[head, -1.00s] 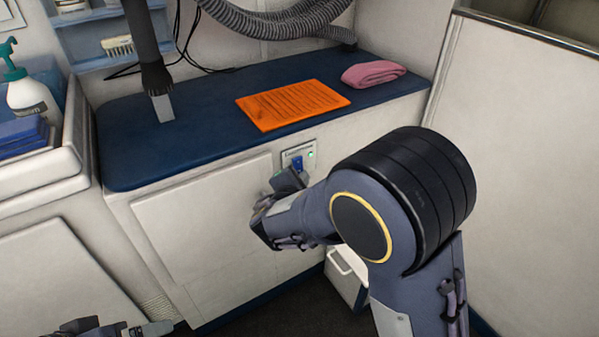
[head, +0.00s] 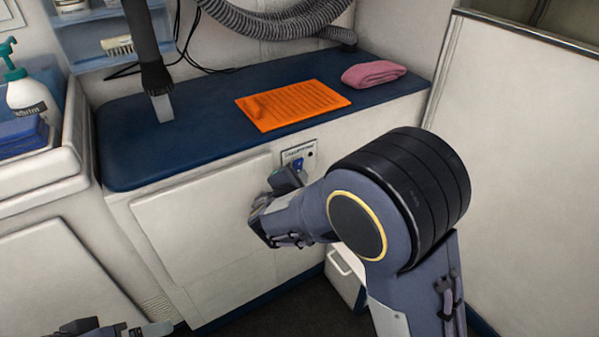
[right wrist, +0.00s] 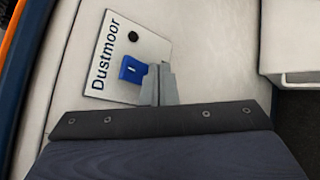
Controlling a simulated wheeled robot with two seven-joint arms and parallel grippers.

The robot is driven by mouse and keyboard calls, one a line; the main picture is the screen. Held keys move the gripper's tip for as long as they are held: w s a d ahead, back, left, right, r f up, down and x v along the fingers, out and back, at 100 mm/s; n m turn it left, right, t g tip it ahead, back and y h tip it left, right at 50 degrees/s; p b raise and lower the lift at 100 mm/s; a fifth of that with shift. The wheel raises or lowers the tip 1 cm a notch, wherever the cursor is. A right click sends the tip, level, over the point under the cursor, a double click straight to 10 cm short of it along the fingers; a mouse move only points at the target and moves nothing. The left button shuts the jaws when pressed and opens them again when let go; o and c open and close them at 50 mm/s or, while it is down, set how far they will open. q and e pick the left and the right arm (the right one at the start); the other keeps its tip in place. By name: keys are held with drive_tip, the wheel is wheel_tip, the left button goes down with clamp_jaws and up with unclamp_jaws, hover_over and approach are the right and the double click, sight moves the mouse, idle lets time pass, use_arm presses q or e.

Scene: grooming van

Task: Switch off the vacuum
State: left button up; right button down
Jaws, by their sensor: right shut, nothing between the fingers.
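The vacuum's switch plate (head: 291,155), on the front of the bench, reads "Dustmoor" in the right wrist view (right wrist: 112,72). It carries a blue rocker switch (right wrist: 130,69) and a small round lamp (right wrist: 133,36), which is dark. The switch also shows in the head view (head: 298,163). My right gripper (right wrist: 160,80) is shut and empty. Its fingertips are right beside the blue switch and seem to touch it; part of the plate is hidden behind them. Part of my left arm's end (head: 110,329) shows at the bottom left edge, its jaws unclear.
A grey ribbed hose (head: 275,22) hangs above the blue bench top (head: 200,140). An orange sheet (head: 290,105) and a folded pink towel (head: 373,73) lie on it. A dark tube with a grey nozzle (head: 161,107) stands at left. A white step-like box (head: 345,275) is below.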

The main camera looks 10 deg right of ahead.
drive_tip(key=shift+s+d+r, duration=0.1)
drive_tip(key=shift+s+d, duration=0.15)
drive_tip(key=shift+s, duration=0.5)
drive_tip(key=s, duration=0.1)
drive_tip(key=s+d, duration=0.1)
drive_tip(key=s, duration=0.2)
drive_tip(key=shift+s+d+r+b, duration=0.3)
drive_tip(key=shift+d+r+b, duration=0.05)
drive_tip(key=shift+r+b, duration=0.05)
